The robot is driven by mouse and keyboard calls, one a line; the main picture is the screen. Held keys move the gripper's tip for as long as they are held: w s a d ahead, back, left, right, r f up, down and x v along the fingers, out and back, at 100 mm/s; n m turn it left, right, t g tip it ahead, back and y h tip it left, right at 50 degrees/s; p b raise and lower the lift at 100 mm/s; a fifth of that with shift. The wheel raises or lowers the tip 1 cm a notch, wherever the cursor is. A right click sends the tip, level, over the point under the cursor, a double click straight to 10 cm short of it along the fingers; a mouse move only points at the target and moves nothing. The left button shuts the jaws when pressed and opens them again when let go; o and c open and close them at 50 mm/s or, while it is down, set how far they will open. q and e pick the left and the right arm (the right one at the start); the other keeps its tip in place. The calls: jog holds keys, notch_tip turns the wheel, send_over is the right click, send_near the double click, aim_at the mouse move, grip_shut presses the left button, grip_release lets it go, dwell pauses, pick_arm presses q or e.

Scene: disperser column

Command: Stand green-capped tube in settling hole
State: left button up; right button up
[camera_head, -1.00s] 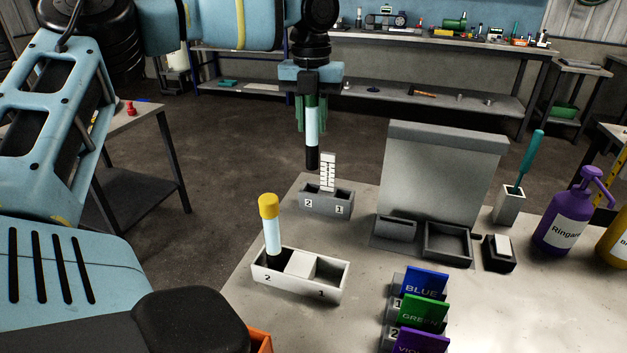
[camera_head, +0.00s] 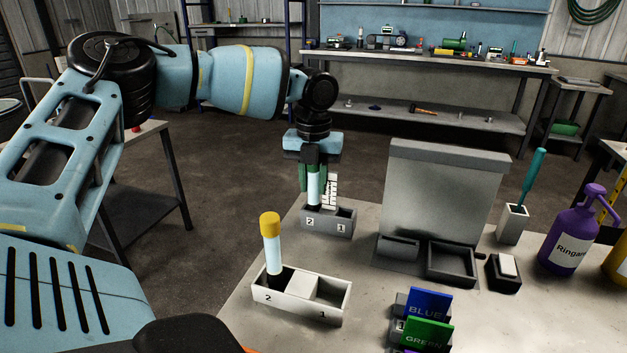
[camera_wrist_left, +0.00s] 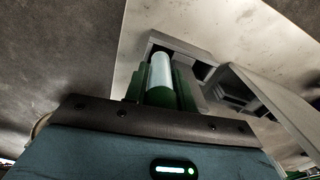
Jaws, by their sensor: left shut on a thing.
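My left gripper (camera_head: 314,178) points down and is shut on the tube (camera_head: 314,190), whose pale body and dark lower part show below the fingers. Its cap is hidden between the fingers. The tube is upright over the 2 side of the grey two-hole block (camera_head: 328,223), its lower end at or just inside the opening; the exact depth cannot be told. A white stepped scale stands behind the block. The wrist view shows the pale tube (camera_wrist_left: 160,72) between green fingers, with the block's grey rim (camera_wrist_left: 180,42) beyond. My right gripper is not in view.
A yellow-capped tube (camera_head: 270,245) stands in side 2 of the white block (camera_head: 295,305), nearer me. A grey panel with trays (camera_head: 440,195) stands to the right.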

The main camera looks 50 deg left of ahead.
pick_arm(q)
jog(key=shift+f, duration=0.15)
jog(key=o, duration=1)
jog(key=shift+r, duration=0.5)
notch_tip(320, 180, up, 11)
jog(key=shift+r+p, duration=0.2)
jog(key=shift+p, duration=0.1)
jog(key=shift+f, duration=0.1)
